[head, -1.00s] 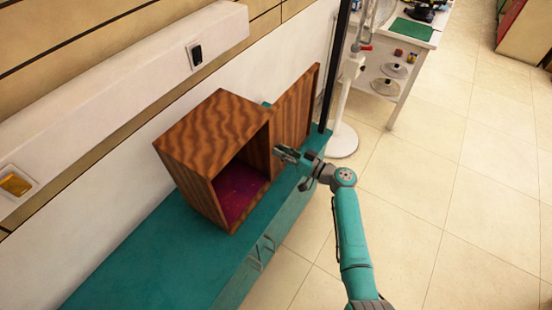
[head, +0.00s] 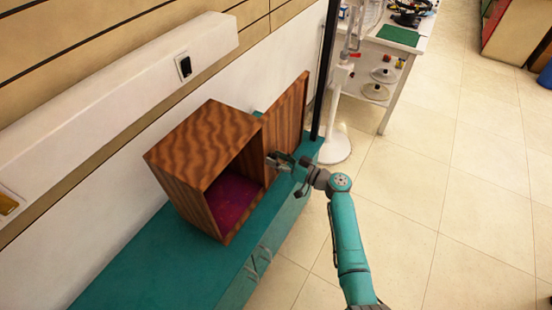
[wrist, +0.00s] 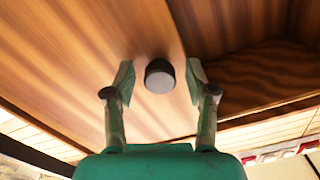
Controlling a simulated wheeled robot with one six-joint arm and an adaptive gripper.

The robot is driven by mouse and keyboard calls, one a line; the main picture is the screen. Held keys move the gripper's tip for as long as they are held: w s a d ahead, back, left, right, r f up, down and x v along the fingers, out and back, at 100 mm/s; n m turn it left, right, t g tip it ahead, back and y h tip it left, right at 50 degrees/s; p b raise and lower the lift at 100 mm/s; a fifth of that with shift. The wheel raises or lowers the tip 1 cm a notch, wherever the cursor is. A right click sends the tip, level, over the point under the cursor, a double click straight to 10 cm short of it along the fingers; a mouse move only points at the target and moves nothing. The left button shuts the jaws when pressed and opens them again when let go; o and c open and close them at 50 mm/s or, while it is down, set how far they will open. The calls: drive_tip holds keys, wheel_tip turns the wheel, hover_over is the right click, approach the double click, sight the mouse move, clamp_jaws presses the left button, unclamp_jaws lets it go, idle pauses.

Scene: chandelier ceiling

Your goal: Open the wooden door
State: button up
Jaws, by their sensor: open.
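The wooden door (head: 287,112) stands swung wide open at the right side of the dark-striped wooden cabinet (head: 195,145). The cabinet's open front shows an empty inside with a purple-red floor (head: 235,197). My gripper (head: 276,159) is at the door's face, near its lower left part in the head view. In the wrist view, the door (wrist: 95,60) fills the left and middle. Its round dark knob (wrist: 160,76) lies between the two spread fingers of my gripper (wrist: 160,85), with a gap on each side. The knob is hidden in the head view.
The cabinet stands on a teal counter (head: 150,262) with drawer handles (head: 258,262) on its front. A black post (head: 326,70) and a white stand (head: 335,148) are just beyond the door. A white table (head: 388,62) stands farther back. Tiled floor (head: 440,210) at right is clear.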

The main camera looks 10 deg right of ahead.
drive_tip(key=v, duration=1.1)
drive_tip(key=shift+s+d, duration=0.25)
drive_tip(key=shift+s, duration=0.05)
drive_tip(key=s+a+f+m+h, duration=0.35)
drive_tip(key=s+f+h, duration=0.25)
drive_tip(key=s+f, duration=0.7)
drive_tip(key=s+d+f+m+h, duration=0.1)
drive_tip(key=s+f+m+h, duration=0.1)
drive_tip(key=s, duration=0.5)
drive_tip(key=s+d+f+m+h, duration=0.1)
drive_tip(key=s+h, duration=0.1)
drive_tip(key=s, duration=0.5)
drive_tip(key=s+d+r+t+h, duration=0.1)
drive_tip(key=s+r+h, duration=0.1)
drive_tip(key=s+r, duration=0.45)
drive_tip(key=s+d+r+h, duration=0.2)
drive_tip(key=s+r, duration=0.1)
drive_tip(key=s, duration=0.6)
drive_tip(key=s+r+t, duration=0.1)
drive_tip(key=s+r, duration=0.2)
drive_tip(key=r, duration=0.5)
drive_tip(key=s+r+t, duration=0.1)
drive_tip(key=s+r, duration=0.3)
drive_tip(key=r, duration=0.4)
drive_tip(key=shift+n+t, duration=0.35)
drive_tip(key=shift+t, duration=0.05)
